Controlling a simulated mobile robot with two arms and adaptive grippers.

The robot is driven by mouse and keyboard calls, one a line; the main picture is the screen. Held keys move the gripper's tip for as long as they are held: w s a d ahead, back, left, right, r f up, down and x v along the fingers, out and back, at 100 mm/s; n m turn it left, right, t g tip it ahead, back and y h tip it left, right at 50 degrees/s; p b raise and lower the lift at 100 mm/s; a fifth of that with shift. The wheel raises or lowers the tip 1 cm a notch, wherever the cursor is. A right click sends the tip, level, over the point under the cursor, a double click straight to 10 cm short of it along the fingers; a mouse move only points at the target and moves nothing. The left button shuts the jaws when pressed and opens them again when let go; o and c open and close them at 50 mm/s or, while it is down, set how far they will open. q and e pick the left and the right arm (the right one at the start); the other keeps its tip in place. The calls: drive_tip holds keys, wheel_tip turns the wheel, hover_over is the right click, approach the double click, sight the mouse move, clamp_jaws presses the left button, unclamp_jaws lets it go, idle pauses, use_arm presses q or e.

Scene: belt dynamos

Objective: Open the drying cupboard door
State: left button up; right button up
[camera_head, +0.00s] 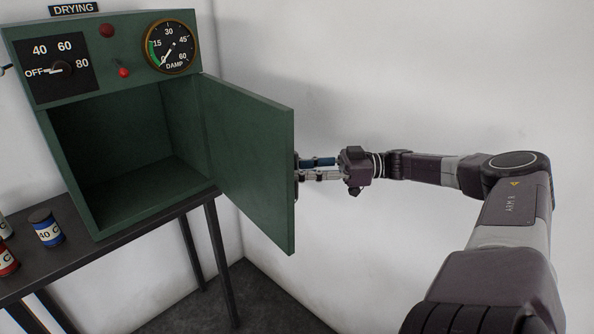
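The green drying cupboard (195,85) stands on a dark table at the left. Its door (248,155) is swung wide open to the right, and the empty-looking inside shows. A dark handle (297,178) shows at the door's right edge, on its outer side. My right gripper (303,168) reaches in from the right, with its fingertips at this handle. The door edge partly hides the tips, so I cannot tell whether they are closed on it. A small bit at the left picture edge may be my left gripper (4,70); its state is not clear.
On the cupboard front are a dial knob (62,68), a red lever (123,72), a red lamp (107,31) and a damp gauge (171,46). A blue-labelled can (46,228) and other cans stand on the table (80,262). A white wall (420,80) lies behind.

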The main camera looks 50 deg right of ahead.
drive_tip(key=shift+d, duration=0.1)
drive_tip(key=v, duration=0.7)
drive_tip(key=shift+s, duration=0.15)
drive_tip(key=shift+d, duration=0.1)
idle(0.4)
